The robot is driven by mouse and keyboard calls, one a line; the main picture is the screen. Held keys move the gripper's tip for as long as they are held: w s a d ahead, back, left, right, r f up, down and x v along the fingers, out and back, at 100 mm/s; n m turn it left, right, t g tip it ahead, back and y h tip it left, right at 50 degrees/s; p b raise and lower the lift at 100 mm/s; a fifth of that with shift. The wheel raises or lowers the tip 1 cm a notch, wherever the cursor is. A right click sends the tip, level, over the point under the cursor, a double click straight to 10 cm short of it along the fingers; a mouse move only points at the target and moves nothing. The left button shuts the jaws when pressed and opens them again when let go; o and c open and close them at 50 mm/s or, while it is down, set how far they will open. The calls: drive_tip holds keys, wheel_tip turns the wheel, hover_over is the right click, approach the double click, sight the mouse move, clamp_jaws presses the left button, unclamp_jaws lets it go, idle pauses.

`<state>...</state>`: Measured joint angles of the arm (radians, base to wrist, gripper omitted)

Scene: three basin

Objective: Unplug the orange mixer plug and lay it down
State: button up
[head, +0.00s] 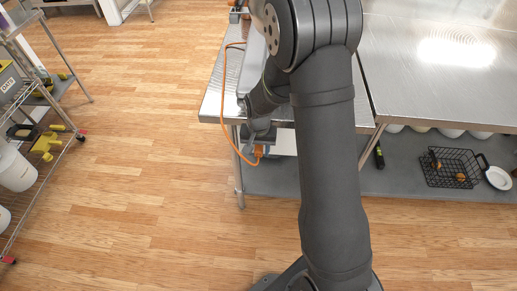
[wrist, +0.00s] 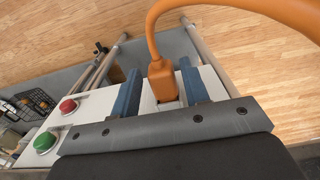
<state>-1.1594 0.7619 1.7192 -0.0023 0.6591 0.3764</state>
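The orange plug (wrist: 162,82) stands upright at a white box (wrist: 70,122) in the wrist view, and its lower end looks seated in the box. Its thick orange cord (wrist: 220,5) bends up and away to the right. My gripper (wrist: 160,68) has its two blue fingers on either side of the plug, with narrow gaps showing, so it looks open around it. In the head view the plug (head: 258,151) is small beside my gripper (head: 257,140), below the table's front edge. The cord (head: 222,110) hangs from the tabletop down to it. My arm hides much of this area.
A red button (wrist: 68,106) and a green button (wrist: 45,142) are on the box. A steel table (head: 440,70) has a lower shelf (head: 390,178) with a black wire basket (head: 450,168). A wire rack (head: 45,115) stands left. Wooden floor between is clear.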

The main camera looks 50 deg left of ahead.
clamp_jaws()
drive_tip(key=shift+s+d, duration=0.15)
drive_tip(key=shift+s+d, duration=0.45)
drive_tip(key=shift+s, duration=0.1)
drive_tip(key=shift+s+d, duration=0.25)
drive_tip(key=shift+d, duration=0.1)
drive_tip(key=shift+s+d, duration=0.15)
idle(0.3)
drive_tip(key=shift+s+d, duration=0.5)
